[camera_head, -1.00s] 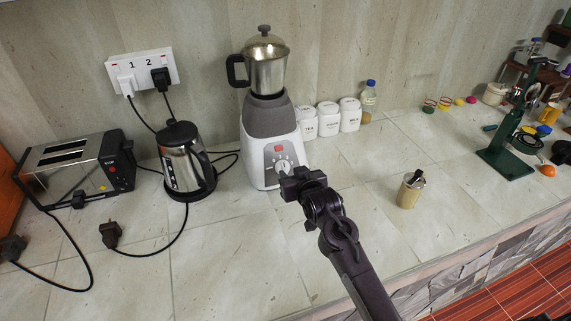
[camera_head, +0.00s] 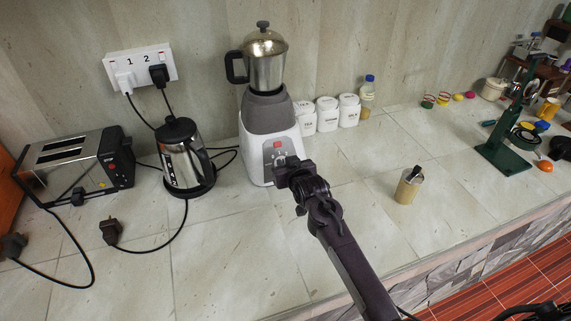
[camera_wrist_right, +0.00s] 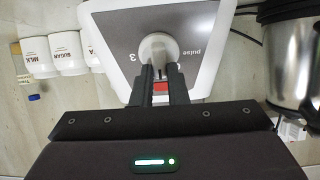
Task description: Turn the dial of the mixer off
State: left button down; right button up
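The mixer (camera_head: 256,150) stands on the counter with a white and grey base and a steel jar on top. Its dial is mostly hidden behind my right gripper (camera_head: 282,166) in the head view. The right wrist view shows the pale round dial (camera_wrist_right: 157,50) on the grey front panel, with a red switch (camera_wrist_right: 160,87) beside it. My right gripper's two dark fingers (camera_wrist_right: 159,76) are apart, with their tips at the dial's near edge, one on each side. Whether they touch the dial I cannot tell.
A kettle (camera_head: 184,158) and a toaster (camera_head: 75,165) stand left of the mixer, with loose cables. White canisters (camera_head: 327,114) are behind it to the right. The counter in front is mostly clear.

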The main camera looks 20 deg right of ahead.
grip_shut()
jog(key=n+p, duration=0.1)
jog(key=n, duration=0.3)
jog(key=n+y, duration=0.1)
jog(key=n, duration=0.3)
jog(key=shift+a+g+y+p, duration=0.1)
jog(key=shift+g+y+p, duration=0.2)
jog(key=shift+g+p, duration=0.1)
jog(key=shift+f+n, duration=0.1)
jog(key=shift+n, duration=0.3)
jog(key=o, duration=0.6)
grip_release()
jog(key=shift+o, duration=0.2)
